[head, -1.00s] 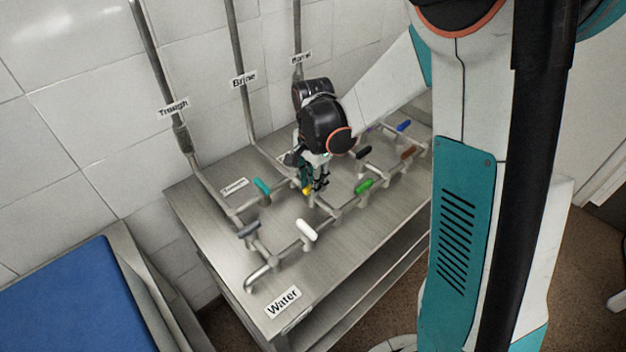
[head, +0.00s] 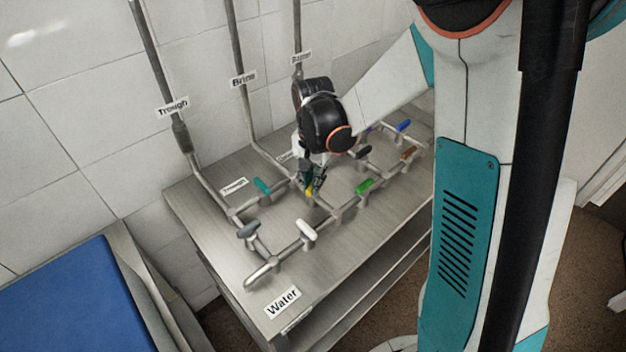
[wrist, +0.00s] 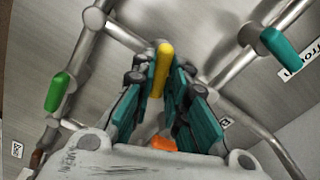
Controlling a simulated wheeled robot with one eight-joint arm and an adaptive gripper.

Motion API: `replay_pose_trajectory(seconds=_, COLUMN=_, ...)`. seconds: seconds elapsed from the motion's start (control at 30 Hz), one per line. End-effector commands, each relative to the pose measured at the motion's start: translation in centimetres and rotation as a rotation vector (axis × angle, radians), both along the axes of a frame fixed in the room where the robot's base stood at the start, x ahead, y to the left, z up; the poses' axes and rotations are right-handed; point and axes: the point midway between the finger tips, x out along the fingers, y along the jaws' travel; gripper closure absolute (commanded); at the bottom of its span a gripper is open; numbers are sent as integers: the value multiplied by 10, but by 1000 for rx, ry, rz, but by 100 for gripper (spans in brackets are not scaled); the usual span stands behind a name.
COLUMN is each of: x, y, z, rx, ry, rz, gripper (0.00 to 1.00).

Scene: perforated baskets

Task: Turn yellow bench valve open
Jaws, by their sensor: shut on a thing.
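The yellow valve handle (wrist: 162,68) lies between the teal fingers of my gripper (wrist: 163,85) in the wrist view. My gripper is shut on it, with a finger on each side and the handle's far end showing past the fingertips. In the head view my gripper (head: 313,182) is down at the pipework on the steel bench (head: 225,275). Only a small part of the yellow handle (head: 309,191) shows there, and the fingers hide the rest.
A teal handle (head: 262,186) is to the left, and a green handle (head: 364,186) close on the right. White (head: 307,230), grey (head: 248,230), black (head: 364,151), brown (head: 408,152) and blue (head: 403,125) handles stand on the same pipes. The tiled wall with upright pipes is behind.

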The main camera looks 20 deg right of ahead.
Motion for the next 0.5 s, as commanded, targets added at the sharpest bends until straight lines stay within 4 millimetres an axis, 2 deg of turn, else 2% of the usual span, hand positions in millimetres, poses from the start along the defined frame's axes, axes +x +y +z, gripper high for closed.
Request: replay_pose_trajectory(seconds=0.5, x=0, y=0, z=0, rx=0, ry=0, rz=491, gripper=100)
